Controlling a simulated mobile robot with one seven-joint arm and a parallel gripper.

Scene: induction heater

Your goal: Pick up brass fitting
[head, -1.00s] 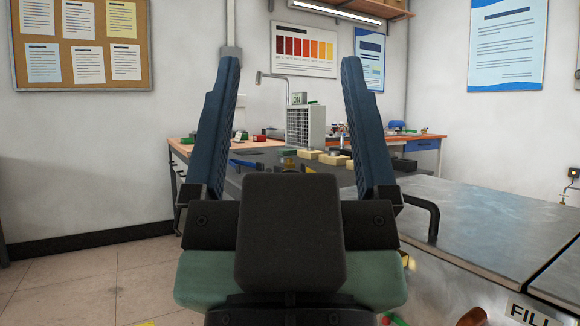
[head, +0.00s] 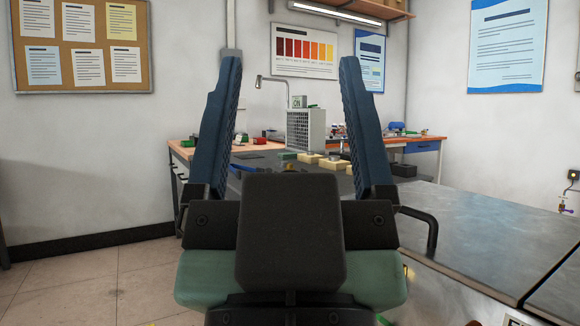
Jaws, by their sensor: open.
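My gripper (head: 291,62) fills the middle of the head view, with its two blue fingers upright and spread wide apart. Nothing is held between them. Its dark palm block hides part of the bench behind it. I cannot make out the brass fitting for certain; a small dark-gold bit (head: 290,169) shows just above the palm block, too small to identify.
A dark bench top (head: 330,182) lies behind the fingers, with pale blocks (head: 333,163), a black block (head: 403,170) and a blue tool (head: 246,168). A grey vented unit (head: 305,130) stands farther back. A bare steel top (head: 480,235) extends right. Floor is clear at left.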

